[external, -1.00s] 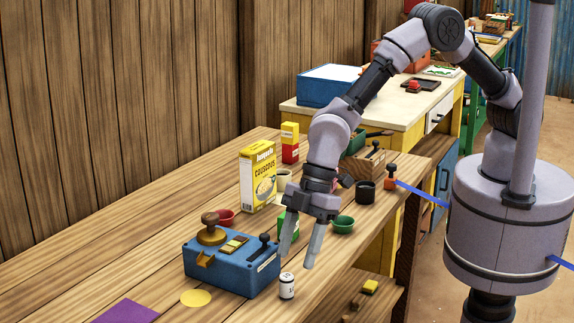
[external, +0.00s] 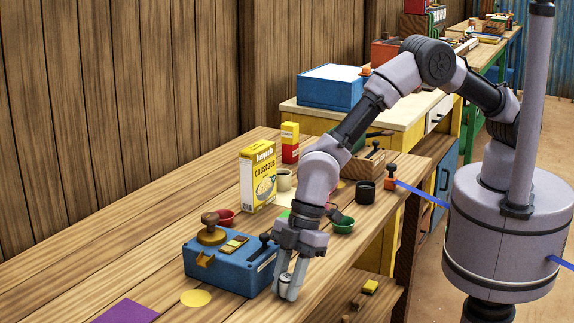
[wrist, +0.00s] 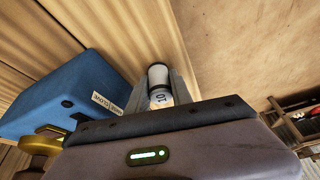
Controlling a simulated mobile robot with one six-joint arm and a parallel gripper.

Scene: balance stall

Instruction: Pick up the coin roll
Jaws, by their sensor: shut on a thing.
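The coin roll (wrist: 158,78) is a small white cylinder with a dark band and dark print on its end. In the wrist view it stands between my two fingers. In the external view the coin roll (external: 286,283) is mostly hidden behind the fingers, at the table's front edge, right of the blue box. My gripper (external: 288,289) points down and is shut on the coin roll. I cannot tell whether the roll still touches the table.
The blue box (external: 222,272) with a brass-coloured knob stands close to the left of my gripper. A yellow disc (external: 195,298) and purple sheet (external: 124,312) lie at front left.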

